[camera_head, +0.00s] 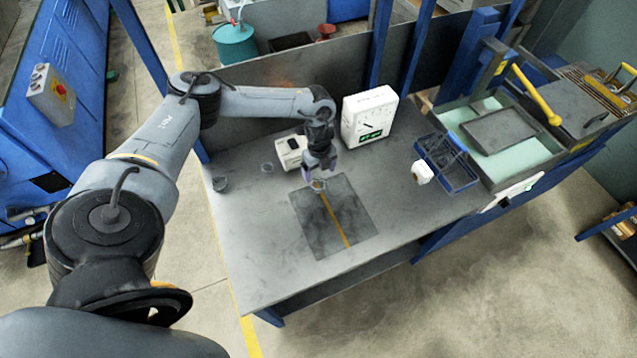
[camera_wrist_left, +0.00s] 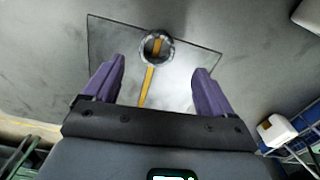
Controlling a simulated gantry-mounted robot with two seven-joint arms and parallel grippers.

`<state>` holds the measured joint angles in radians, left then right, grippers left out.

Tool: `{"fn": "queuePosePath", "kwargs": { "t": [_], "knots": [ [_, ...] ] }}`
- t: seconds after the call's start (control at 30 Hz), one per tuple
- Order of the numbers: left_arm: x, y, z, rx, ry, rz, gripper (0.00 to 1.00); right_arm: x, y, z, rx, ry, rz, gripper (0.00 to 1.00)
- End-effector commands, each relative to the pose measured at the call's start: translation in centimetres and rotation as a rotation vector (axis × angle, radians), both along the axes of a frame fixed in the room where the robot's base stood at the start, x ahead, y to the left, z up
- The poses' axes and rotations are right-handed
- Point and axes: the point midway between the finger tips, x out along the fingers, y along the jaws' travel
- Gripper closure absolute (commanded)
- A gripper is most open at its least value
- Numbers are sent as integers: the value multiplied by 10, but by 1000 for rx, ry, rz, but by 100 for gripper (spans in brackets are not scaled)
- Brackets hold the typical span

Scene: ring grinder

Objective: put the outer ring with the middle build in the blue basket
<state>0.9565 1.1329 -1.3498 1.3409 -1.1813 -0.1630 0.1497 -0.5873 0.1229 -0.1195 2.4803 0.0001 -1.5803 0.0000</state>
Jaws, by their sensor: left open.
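A metal ring (camera_head: 319,186) lies on the dark square mat at its far edge, over the yellow stripe. It also shows in the left wrist view (camera_wrist_left: 145,47) as a shiny ring with an open centre. The blue basket (camera_head: 464,185) stands on the bench at right. My right gripper is out of view.
A white box with a dial (camera_head: 368,117) and a smaller whitish device (camera_head: 290,152) stand behind the mat (camera_head: 350,206). A small white object (camera_head: 421,172) is by the basket's left side. The bench front is clear.

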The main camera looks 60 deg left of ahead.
Motion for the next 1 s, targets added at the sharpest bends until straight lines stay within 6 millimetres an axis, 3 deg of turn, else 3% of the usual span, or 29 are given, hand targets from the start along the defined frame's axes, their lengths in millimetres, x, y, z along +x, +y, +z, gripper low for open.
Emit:
{"fn": "queuePosePath", "kwargs": {
  "t": [0.33,0.63,1.0],
  "knots": [
    [-2,-1,-23,1,0,0,15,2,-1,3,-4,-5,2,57],
    [-5,-2,-59,0,-2,-1,15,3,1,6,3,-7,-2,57],
    [-6,-1,-66,0,-3,-1,17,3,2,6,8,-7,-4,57]
  ]
}}
